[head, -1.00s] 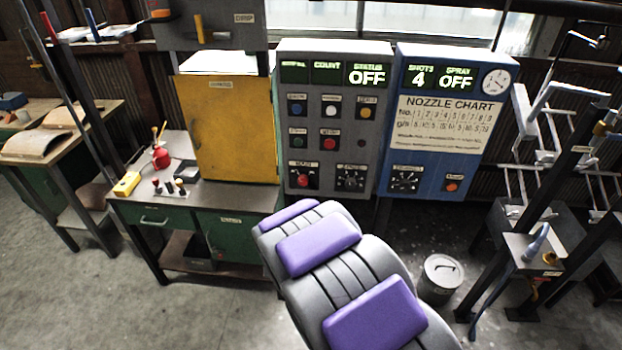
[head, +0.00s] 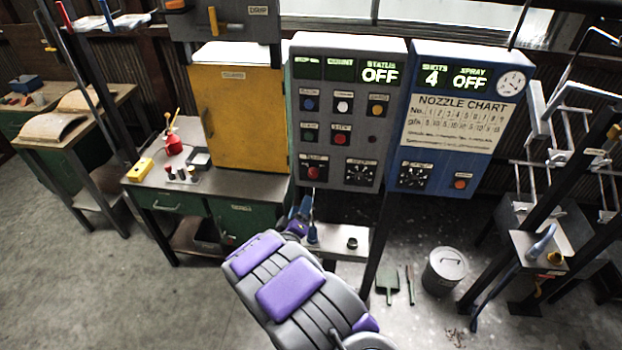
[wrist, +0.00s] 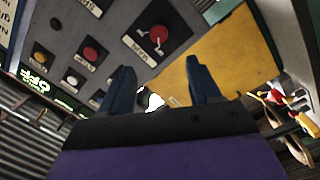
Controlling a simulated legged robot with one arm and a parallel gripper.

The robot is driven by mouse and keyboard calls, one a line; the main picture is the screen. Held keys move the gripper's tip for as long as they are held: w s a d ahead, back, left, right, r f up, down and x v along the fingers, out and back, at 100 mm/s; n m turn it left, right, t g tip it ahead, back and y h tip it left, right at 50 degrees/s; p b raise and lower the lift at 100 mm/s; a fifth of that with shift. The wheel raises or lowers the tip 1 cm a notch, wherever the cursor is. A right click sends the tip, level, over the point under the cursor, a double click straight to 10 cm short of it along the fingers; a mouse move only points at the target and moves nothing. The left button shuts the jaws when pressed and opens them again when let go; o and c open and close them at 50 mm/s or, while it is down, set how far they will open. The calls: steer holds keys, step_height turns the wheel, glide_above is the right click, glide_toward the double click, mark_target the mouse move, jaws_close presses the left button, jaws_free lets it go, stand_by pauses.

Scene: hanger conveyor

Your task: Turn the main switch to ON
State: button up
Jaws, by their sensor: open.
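The main switch, a red rotary knob (head: 314,172) on a black plate, is at the lower left of the grey control panel (head: 373,130). In the wrist view, which is turned over, the red knob (wrist: 157,39) shows on its plate beyond the fingertips. The panel's status display (head: 380,73) reads OFF.
A blue panel (head: 455,120) with a nozzle chart stands to the right, with another dial (head: 417,178). A yellow cabinet (head: 240,118) and a green workbench (head: 165,200) stand to the left. A small shelf (head: 338,242) lies under the panel. A bin (head: 444,272) stands on the floor.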

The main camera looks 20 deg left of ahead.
mark_target(312, 176)
steer(key=w, duration=0.4)
steer(key=w+a, duration=0.1)
steer(key=w, duration=0.4)
steer(key=w+a+b, duration=0.1)
steer(key=w, duration=0.3)
steer(key=shift+w, duration=0.4)
steer(key=c, duration=1)
